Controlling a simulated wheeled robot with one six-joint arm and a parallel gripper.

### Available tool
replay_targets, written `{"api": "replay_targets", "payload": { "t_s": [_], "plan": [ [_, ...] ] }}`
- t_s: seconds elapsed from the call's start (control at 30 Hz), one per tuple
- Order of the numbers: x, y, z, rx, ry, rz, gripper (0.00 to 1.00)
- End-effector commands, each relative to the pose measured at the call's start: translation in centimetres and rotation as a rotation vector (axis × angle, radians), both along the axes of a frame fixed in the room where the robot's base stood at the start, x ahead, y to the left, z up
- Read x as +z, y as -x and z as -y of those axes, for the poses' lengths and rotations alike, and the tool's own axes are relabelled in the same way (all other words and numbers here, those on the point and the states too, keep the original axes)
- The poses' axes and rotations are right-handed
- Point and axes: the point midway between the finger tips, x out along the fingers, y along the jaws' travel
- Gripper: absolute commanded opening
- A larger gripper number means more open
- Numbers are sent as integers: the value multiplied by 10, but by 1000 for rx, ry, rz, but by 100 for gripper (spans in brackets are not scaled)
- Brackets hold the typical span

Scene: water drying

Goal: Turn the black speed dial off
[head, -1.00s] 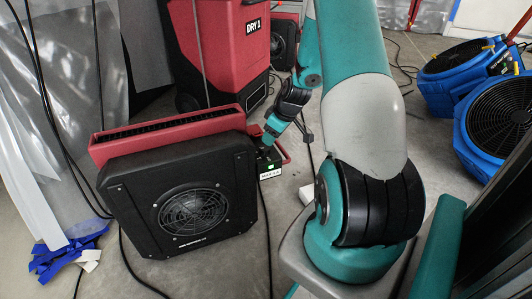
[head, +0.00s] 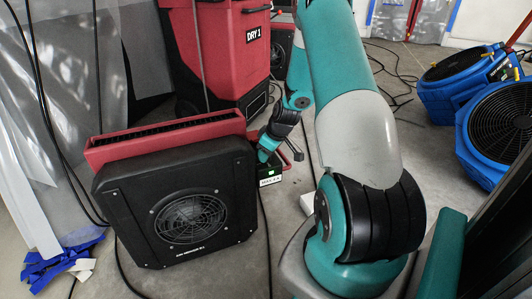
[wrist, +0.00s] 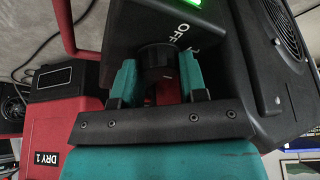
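The black speed dial (wrist: 158,62) sits on the control panel of a black and red air machine (head: 190,220). In the head view my gripper (head: 266,156) is at the machine's right end, where the dial is hidden.
A tall red machine marked DRY 1 (head: 215,50) stands behind. Blue fans (head: 498,125) stand at the right. Cables run over the floor, and plastic sheeting (head: 40,130) hangs at the left. A red bar (wrist: 68,28) is near my gripper.

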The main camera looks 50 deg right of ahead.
Motion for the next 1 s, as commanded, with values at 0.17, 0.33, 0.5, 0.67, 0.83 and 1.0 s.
{"api": "replay_targets", "payload": {
  "t_s": [0.17, 0.33, 0.5, 0.67, 0.83, 1.0],
  "plan": [
    [1, 0, 0, 17, 0, -1, 16],
    [1, 0, 0, 77, -2, -1, 16],
    [2, 1, 1, 191, -3, -2, 16],
    [3, 0, 1, 335, -3, -2, 16],
    [3, -1, 2, 498, -1, 0, 16],
    [2, -1, 2, 660, -2, -1, 16]
  ]
}}
